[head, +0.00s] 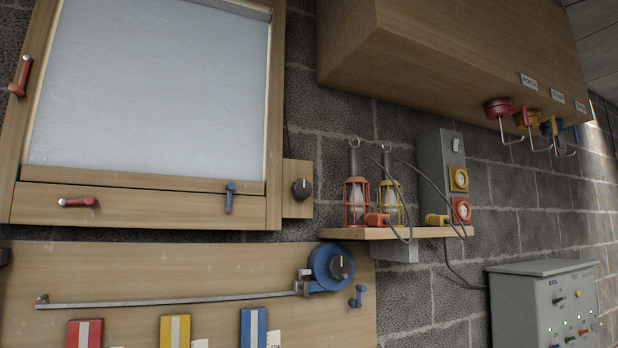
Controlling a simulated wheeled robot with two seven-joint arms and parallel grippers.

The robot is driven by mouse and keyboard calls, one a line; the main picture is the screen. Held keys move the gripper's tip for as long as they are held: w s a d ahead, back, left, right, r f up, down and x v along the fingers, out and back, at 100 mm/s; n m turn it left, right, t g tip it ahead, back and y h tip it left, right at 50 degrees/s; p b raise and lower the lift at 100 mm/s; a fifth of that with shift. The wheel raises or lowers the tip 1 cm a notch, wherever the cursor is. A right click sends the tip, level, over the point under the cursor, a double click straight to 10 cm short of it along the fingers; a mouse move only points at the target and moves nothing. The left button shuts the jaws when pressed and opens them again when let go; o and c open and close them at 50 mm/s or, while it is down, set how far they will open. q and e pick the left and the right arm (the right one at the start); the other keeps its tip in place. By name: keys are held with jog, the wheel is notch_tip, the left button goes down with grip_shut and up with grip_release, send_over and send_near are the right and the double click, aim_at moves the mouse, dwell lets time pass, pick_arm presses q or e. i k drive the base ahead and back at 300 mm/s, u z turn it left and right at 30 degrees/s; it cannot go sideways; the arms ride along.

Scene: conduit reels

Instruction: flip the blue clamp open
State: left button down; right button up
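Several blue parts could be the blue clamp, and I cannot tell which one it is. Whether any of these is open or shut is not clear. Neither of my grippers is in view.
A shelf (338,233) holds two caged lamps with cables. A grey control box (535,290) stands at lower right. A metal bar (170,300) runs left from the reel across the board. Red, yellow and blue blocks line the bottom edge. The cabinet (440,45) overhangs above.

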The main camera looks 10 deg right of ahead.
aim_at(230, 187)
jog(key=z, duration=0.75)
jog(key=k, duration=1)
jog(key=z, duration=0.85)
jog(key=i, duration=0.7)
jog(key=u, duration=0.35)
jog(key=i, duration=1.35)
jog(key=u, duration=1.6)
jog(key=i, duration=0.45)
jog(key=u, duration=0.35)
